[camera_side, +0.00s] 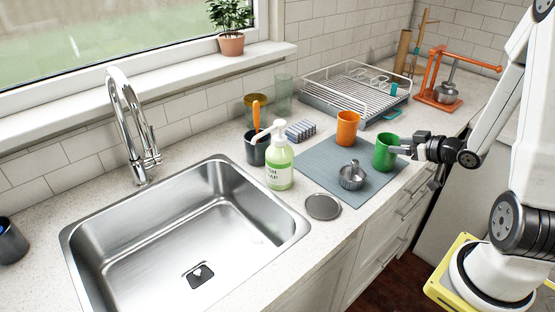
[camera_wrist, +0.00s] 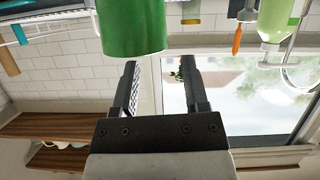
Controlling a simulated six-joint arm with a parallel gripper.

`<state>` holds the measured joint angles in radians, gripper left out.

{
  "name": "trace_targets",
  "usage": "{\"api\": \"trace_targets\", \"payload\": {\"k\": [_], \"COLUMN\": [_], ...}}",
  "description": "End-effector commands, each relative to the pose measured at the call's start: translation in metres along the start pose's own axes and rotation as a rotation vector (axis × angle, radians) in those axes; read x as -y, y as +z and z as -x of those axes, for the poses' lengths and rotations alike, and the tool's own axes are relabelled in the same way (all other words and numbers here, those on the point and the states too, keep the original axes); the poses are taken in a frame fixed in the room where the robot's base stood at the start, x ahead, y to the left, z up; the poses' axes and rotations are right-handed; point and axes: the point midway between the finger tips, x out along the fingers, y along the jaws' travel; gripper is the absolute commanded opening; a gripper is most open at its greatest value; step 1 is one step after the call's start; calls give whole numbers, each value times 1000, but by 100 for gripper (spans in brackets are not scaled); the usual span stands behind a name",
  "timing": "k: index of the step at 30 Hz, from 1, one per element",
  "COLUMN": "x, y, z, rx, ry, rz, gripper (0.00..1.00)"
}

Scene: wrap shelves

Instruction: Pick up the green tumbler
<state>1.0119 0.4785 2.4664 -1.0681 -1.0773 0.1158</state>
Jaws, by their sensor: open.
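The green tumbler (camera_side: 384,158) stands upright on the grey-blue mat (camera_side: 331,174), near its right side. My gripper (camera_side: 403,147) is level with the tumbler's upper part, at its right side in the side view. In the wrist view the picture is upside down, and the green tumbler (camera_wrist: 132,28) is ahead of my open gripper (camera_wrist: 159,65). It sits off to the left there, in front of the left finger and part of the gap. Nothing is between the fingers. I cannot tell whether a fingertip touches the tumbler.
An orange tumbler (camera_side: 347,128) stands behind the green one, and a metal pot-shaped item (camera_side: 352,177) in front-left. A dish rack (camera_side: 355,88) and an orange stand (camera_side: 437,103) are behind. A soap bottle (camera_side: 279,167) and the sink (camera_side: 185,240) lie left.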

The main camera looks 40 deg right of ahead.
Motion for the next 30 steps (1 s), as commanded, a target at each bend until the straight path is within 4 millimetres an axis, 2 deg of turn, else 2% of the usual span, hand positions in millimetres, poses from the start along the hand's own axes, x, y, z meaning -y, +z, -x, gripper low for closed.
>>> {"api": "trace_targets", "payload": {"k": [8,21,30], "x": [0,2,2], "y": [0,-1,-2], "z": [-4,-46,-53], "rx": [0,2,0], "ry": [0,-2,1], "rz": [0,0,0], "gripper": [58,58,58]}}
